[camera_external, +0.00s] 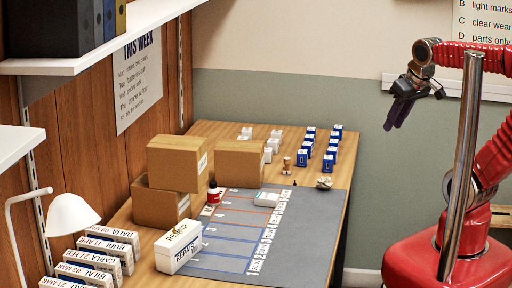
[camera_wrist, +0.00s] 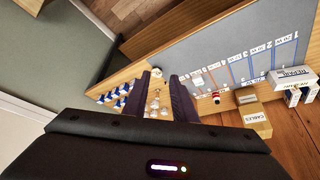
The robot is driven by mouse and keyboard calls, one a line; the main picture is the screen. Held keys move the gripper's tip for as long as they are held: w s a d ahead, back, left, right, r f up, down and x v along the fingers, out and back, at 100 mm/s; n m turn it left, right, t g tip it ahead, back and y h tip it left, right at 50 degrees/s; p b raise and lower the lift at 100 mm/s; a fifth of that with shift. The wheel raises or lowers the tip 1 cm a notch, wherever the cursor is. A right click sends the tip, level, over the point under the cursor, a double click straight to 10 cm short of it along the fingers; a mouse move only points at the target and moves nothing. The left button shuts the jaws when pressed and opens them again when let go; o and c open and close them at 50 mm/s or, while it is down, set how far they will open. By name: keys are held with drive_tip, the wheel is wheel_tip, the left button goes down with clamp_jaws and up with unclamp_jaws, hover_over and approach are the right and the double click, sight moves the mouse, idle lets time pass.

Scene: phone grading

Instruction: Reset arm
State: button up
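My red arm (camera_external: 466,55) is raised at the right of the external view. My gripper (camera_external: 392,127) hangs at its end, pointing down, in the air to the right of the bench and well above it. In the wrist view the two dark purple fingers of my gripper (camera_wrist: 163,75) stand apart, with small items on the distant bench showing between them. The gripper is open, holds nothing and touches nothing.
The wooden bench (camera_external: 203,129) carries a grey lined mat (camera_external: 318,231), stacked cardboard boxes (camera_external: 178,163), a white repair box (camera_external: 178,247), and blue and white small boxes (camera_external: 328,160). A vertical metal pole (camera_external: 462,160) stands by my arm. The air around the gripper is clear.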

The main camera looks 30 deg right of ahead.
drive_tip(key=shift+s+d+f, duration=0.35)
drive_tip(key=shift+s+f, duration=0.25)
drive_tip(key=shift+s+d+f, duration=0.3)
drive_tip(key=shift+s+f, duration=0.25)
drive_tip(key=shift+f, duration=0.05)
